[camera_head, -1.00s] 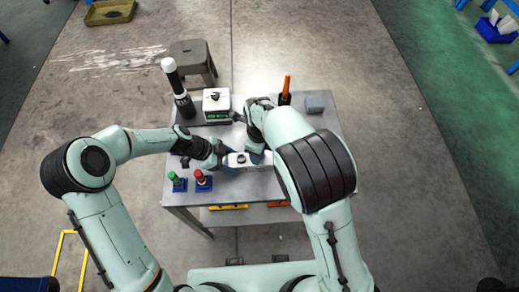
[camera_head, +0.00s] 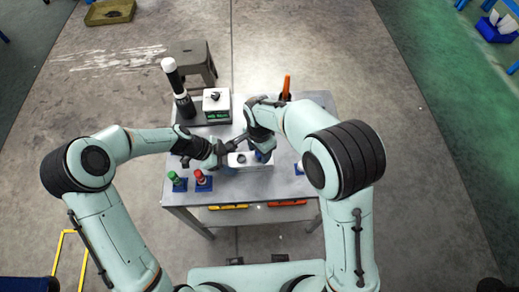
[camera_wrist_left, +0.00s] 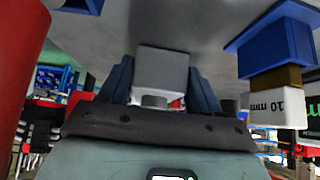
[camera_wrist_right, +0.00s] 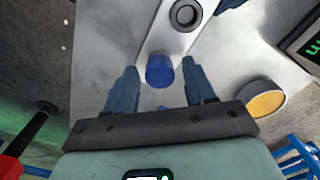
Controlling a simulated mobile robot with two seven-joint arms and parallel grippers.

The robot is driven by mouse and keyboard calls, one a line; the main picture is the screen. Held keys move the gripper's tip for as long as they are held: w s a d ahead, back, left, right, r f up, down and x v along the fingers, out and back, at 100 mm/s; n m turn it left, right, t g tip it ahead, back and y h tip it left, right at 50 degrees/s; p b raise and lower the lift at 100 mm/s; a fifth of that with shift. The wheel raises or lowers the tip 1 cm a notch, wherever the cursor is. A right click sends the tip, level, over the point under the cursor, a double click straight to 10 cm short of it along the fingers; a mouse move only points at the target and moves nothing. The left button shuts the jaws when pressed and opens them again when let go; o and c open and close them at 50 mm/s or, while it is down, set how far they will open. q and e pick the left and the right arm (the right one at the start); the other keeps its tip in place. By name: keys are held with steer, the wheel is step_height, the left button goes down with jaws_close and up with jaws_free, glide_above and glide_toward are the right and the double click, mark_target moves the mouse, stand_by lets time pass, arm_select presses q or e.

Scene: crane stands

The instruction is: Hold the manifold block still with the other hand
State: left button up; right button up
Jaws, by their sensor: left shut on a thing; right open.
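The manifold block (camera_head: 250,165) is a pale grey oblong with a dark round port on top, near the table's front. My left gripper (camera_head: 222,155) is shut on its left end. In the left wrist view the block's end (camera_wrist_left: 162,68) sits between the two blue fingers. My right gripper (camera_head: 262,153) is at the block's right part, coming from behind. In the right wrist view its open fingers (camera_wrist_right: 160,90) stand on either side of a blue cylinder (camera_wrist_right: 160,70) at the block's end, with visible gaps. The block (camera_wrist_right: 172,38) runs away beyond it.
Green (camera_head: 178,179) and red (camera_head: 200,178) knobs on blue bases stand front left. A scale (camera_head: 217,105), a black-and-white cylinder (camera_head: 178,90) and an orange-handled tool (camera_head: 286,85) stand at the back. A "10 mm" labelled piece (camera_wrist_left: 275,105) is beside my left gripper.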

steer(key=n, duration=0.7)
steer(key=shift+n, duration=0.4)
steer(key=n, duration=0.8)
steer(key=shift+n, duration=0.4)
jaws_close()
steer(key=m, duration=0.4)
steer(key=shift+m, duration=0.6)
